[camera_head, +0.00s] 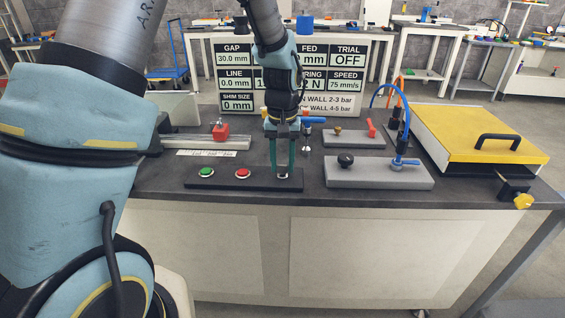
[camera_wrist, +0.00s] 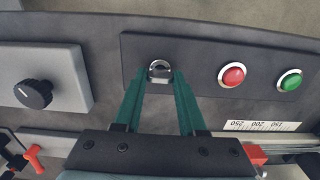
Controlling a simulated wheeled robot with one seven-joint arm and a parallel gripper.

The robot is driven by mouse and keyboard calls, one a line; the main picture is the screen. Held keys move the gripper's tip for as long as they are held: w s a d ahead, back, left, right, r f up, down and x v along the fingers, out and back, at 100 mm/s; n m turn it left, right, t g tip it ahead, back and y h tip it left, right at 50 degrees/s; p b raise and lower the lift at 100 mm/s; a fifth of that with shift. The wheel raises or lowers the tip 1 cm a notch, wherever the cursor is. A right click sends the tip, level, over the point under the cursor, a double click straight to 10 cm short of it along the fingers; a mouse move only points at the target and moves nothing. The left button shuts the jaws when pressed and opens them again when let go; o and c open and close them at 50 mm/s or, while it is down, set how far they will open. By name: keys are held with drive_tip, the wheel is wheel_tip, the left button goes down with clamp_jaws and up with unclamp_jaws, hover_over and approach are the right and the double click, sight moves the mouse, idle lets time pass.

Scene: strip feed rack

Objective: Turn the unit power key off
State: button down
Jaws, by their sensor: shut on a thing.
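The power key (camera_wrist: 159,70) is a small metal key switch at one end of a dark control panel (camera_head: 220,179). It also shows between my fingertips in the head view (camera_head: 283,176). My gripper (camera_wrist: 160,76) comes down from above with its two teal fingers around the key, shut on it. The fingers hide the key's sides, and I cannot tell its turn position. On the same panel are a red button (camera_head: 242,174) and a green button (camera_head: 206,172), left of the key in the head view.
A grey plate with a black knob (camera_head: 346,160) and blue valve (camera_head: 398,161) lies right of the panel. A red clamp (camera_head: 220,131) is on a rail behind the buttons. A yellow-lidded box (camera_head: 470,130) stands at the right. A display board (camera_head: 240,75) stands behind my gripper.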

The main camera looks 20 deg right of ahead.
drive_tip(key=shift+c, duration=2.4)
unclamp_jaws()
wheel_tip(320, 180, up, 11)
drive_tip(key=b, duration=0.2)
drive_tip(key=shift+f, duration=0.1)
